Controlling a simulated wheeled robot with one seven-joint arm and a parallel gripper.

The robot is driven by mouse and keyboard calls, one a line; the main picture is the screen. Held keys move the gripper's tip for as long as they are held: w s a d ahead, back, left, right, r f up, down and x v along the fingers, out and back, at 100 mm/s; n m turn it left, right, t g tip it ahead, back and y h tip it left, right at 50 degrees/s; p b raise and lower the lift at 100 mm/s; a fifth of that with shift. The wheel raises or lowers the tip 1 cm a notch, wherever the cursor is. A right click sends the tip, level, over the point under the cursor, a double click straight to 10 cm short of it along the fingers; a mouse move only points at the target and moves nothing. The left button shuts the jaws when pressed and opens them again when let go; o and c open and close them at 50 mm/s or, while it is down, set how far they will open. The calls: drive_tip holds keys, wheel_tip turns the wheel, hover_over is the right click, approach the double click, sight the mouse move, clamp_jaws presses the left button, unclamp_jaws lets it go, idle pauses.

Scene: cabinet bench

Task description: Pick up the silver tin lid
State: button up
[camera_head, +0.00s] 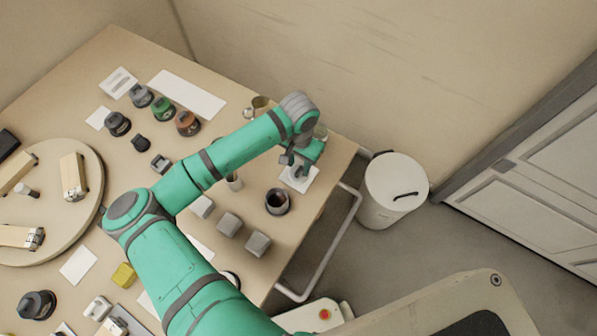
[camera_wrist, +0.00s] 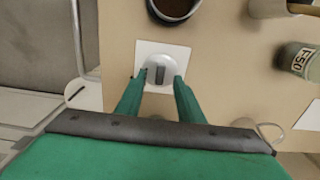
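The silver tin lid (camera_wrist: 160,71) is a small round disc with a dark raised grip bar across its top. It lies on a white square card (camera_wrist: 178,50) near the bench edge. In the wrist view my gripper (camera_wrist: 159,82) is open, with one green finger at each side of the lid's near part. I see no clear contact between fingertips and lid, and their height above the card is hard to judge. In the head view my gripper (camera_head: 300,164) is low over the card (camera_head: 300,183) at the bench's right corner and mostly hides the lid.
A dark-rimmed cup (camera_head: 277,202) stands close by, also visible in the wrist view (camera_wrist: 174,8). A labelled grey-green container (camera_wrist: 298,60) lies to the right there. Grey blocks (camera_head: 229,224) stand nearer on the bench (camera_head: 150,60). A white bin (camera_head: 394,190) stands beyond its edge.

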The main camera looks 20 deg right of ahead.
sight(299, 170)
drive_tip(key=shift+f, duration=1.5)
clamp_jaws()
drive_tip(key=shift+r, duration=0.2)
